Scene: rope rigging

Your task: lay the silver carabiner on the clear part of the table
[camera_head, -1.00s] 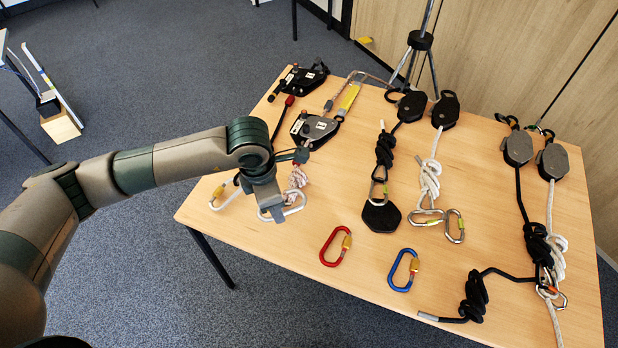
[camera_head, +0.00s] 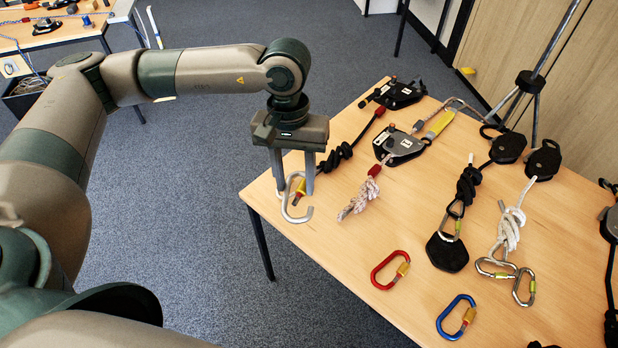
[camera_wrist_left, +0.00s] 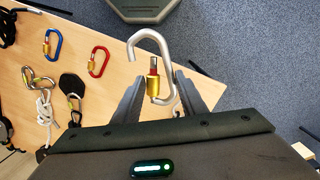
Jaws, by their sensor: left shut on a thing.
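The silver carabiner (camera_head: 294,213) is between the fingers of my left gripper (camera_head: 295,187), near the left corner of the table (camera_head: 345,265). My left gripper is shut on it, with the fingers pointing down. In the left wrist view, the carabiner (camera_wrist_left: 162,38) shows as an open hook with a gold and red gate sleeve between the two fingers (camera_wrist_left: 156,88). I cannot tell its exact height over the table. My right gripper is not in view.
A red carabiner (camera_head: 376,276) and a blue carabiner (camera_head: 442,328) lie near the front edge. A red-and-white rope (camera_head: 360,198), a black rope knot (camera_head: 338,155), rope grabs (camera_head: 400,145) and pulleys (camera_head: 508,147) lie further back. Bare wood shows around the red carabiner.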

